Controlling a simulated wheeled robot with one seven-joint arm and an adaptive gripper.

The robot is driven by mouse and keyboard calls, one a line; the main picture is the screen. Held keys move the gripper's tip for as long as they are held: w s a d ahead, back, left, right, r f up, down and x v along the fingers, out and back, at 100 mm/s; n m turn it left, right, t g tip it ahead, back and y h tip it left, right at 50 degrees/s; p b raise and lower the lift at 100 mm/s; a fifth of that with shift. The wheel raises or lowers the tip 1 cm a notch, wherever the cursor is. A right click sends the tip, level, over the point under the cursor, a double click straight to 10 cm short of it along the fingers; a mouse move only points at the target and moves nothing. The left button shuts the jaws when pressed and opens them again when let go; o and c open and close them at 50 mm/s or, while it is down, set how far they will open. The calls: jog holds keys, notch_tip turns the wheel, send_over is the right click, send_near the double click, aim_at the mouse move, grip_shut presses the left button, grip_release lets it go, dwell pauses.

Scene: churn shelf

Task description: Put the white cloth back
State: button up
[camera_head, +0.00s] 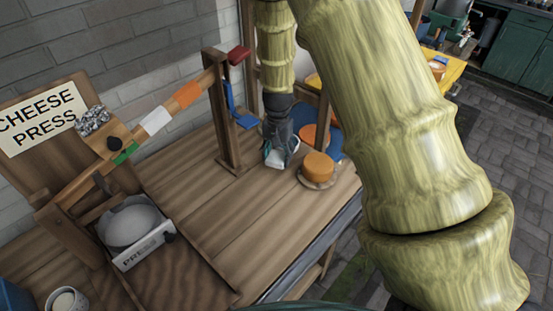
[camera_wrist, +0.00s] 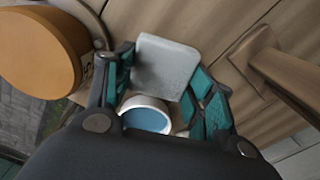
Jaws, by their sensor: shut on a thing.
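My gripper (camera_head: 277,152) is low over the wooden bench top, between a wooden post and an orange cheese. In the wrist view its teal fingers (camera_wrist: 165,90) are closed around a pale, square, folded-looking thing, which I take for the white cloth (camera_wrist: 166,66). A bit of the white cloth (camera_head: 275,159) also shows at the fingertips in the head view. A round white-rimmed thing with a blue inside (camera_wrist: 147,117) shows between the fingers, nearer the palm. I cannot tell whether it touches the cloth, or whether the cloth touches the bench.
The orange cheese (camera_head: 318,165) on its plate (camera_head: 318,183) stands close to my gripper's right. The wooden post (camera_head: 223,120) stands to its left. The cheese press, with a grey bowl (camera_head: 132,222) and striped lever (camera_head: 156,120), is farther left. The bench (camera_head: 225,205) between is clear.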

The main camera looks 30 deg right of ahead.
aim_at(277, 161)
jog(key=shift+w, duration=0.3)
jog(key=shift+f+p, duration=0.8)
jog(key=shift+f, duration=1)
jog(key=shift+f, duration=0.1)
jog(key=o, duration=1.1)
jog(key=shift+c, duration=0.2)
notch_tip(277, 161, up, 12)
jog(key=shift+r+b, duration=0.1)
jog(key=shift+b, duration=1.1)
